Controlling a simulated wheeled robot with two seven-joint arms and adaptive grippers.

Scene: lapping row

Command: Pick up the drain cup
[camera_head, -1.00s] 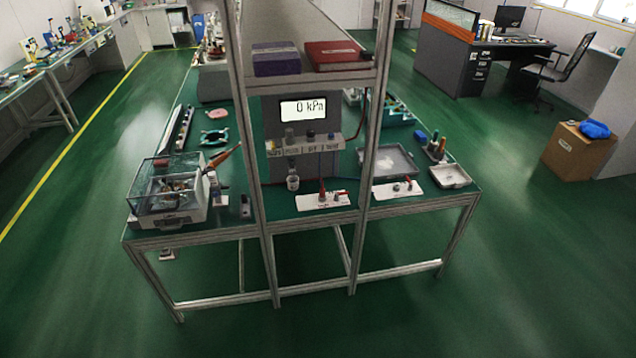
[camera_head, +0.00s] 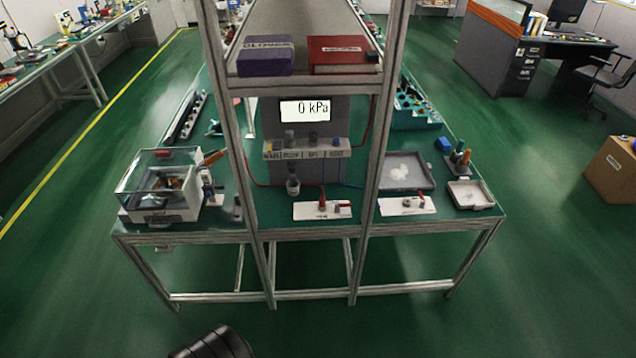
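A black ribbed part of my own body shows at the bottom edge. No gripper fingers are in view.
A frame post (camera_head: 238,150) and another post (camera_head: 385,150) stand either side of the manifold. A glass-lidded balance (camera_head: 160,190) is at left, a shallow tray (camera_head: 405,172) at right. White cards (camera_head: 322,210) with small parts lie in front. The near floor is clear.

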